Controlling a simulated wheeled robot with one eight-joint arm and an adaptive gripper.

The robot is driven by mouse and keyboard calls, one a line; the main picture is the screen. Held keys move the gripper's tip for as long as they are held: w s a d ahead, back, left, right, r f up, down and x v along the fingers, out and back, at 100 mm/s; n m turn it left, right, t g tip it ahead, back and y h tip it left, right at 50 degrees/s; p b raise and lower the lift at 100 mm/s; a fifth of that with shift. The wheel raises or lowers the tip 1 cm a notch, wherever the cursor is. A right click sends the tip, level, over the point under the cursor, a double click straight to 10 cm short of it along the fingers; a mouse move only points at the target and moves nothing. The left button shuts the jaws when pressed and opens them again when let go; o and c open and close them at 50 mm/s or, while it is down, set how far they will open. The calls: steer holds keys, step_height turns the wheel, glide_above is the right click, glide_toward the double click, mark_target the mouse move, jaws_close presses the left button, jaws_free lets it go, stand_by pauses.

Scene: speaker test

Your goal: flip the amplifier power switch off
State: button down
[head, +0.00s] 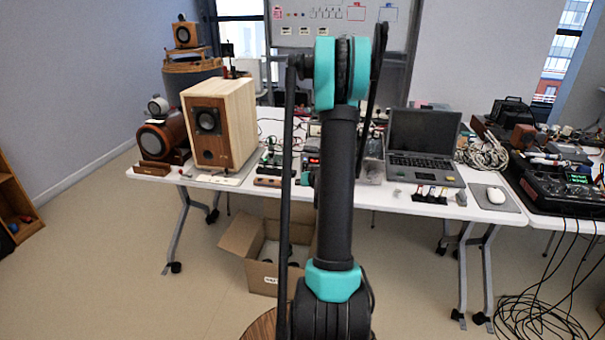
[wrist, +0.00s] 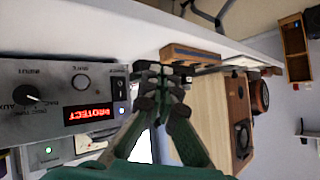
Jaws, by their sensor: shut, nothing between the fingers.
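In the head view a lit red display marks the amplifier (head: 313,161), partly hidden by my arm. My gripper (wrist: 163,78) is shut and empty, right of the switch and apart from it in the picture. In the head view my arm hides the gripper.
A wooden speaker (head: 236,110) stands left of the amplifier. A laptop (head: 424,140) and a mouse (head: 496,195) are to the right. An open cardboard box (head: 262,250) is below.

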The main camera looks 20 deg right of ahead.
mark_target(305, 168)
steer(key=shift+w+d+f, duration=0.2)
steer(key=shift+w+d, duration=0.65)
steer(key=shift+w, duration=0.35)
steer(key=shift+w+d+f, duration=0.2)
steer(key=shift+w+d, duration=0.6)
steer(key=shift+w, duration=0.4)
steer(key=shift+w+d+f, duration=0.2)
steer(key=shift+w+d, duration=0.65)
steer(key=shift+w, duration=0.35)
steer(key=shift+w, duration=0.1)
steer(key=shift+w+d, duration=0.2)
steer(key=shift+w, duration=0.05)
steer(key=shift+w+d+f, duration=0.1)
steer(key=shift+w+d, duration=0.1)
steer(key=shift+w, duration=0.1)
steer(key=shift+s+a, duration=0.1)
steer(key=shift+s, duration=0.05)
steer(key=shift+s+a, duration=0.35)
steer(key=shift+s, duration=0.15)
steer(key=shift+s, duration=0.1)
